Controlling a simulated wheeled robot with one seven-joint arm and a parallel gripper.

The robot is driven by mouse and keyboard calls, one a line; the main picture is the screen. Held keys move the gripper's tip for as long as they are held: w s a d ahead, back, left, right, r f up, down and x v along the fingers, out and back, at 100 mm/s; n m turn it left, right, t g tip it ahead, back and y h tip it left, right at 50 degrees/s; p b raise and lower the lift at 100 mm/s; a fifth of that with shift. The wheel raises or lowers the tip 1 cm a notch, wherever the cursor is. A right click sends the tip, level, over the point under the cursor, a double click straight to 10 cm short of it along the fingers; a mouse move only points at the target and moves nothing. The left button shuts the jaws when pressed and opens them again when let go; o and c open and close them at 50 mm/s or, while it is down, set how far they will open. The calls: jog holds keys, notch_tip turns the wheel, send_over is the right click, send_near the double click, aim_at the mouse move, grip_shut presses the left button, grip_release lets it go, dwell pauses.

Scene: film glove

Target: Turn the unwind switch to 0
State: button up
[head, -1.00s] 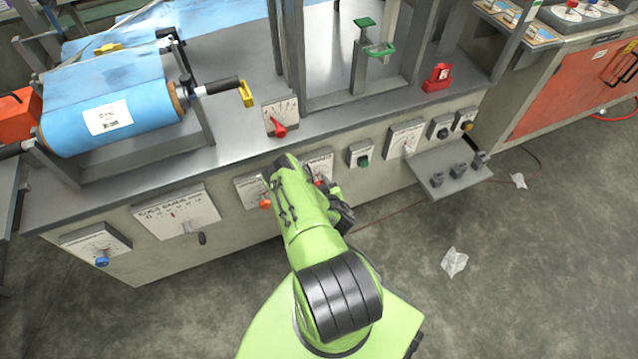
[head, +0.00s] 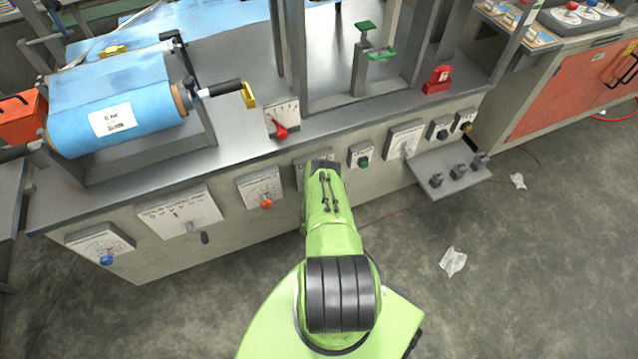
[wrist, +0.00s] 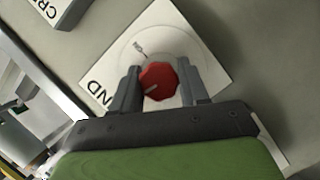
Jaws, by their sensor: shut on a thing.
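The unwind switch is a red faceted knob (wrist: 158,80) on a white plate (wrist: 190,50) with the letters "ND" showing at its lower left. A pale line marks the knob's lower left. In the wrist view, my gripper (wrist: 160,74) has one finger on each side of the knob and is shut on it. In the head view, my green arm hides the knob and fingers; only part of the plate (head: 301,166) shows. The 0 mark cannot be read.
An orange knob (head: 266,202) on its plate is to the left on the front panel. A green button (head: 364,161) is to the right. A red lever (head: 281,132) stands above on the bench edge. A small shelf (head: 452,185) juts out at right.

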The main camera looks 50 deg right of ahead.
jog(key=shift+n, duration=0.4)
jog(key=shift+h, duration=0.3)
jog(key=o, duration=1)
jog(key=shift+c, duration=0.2)
jog(key=shift+f, duration=0.15)
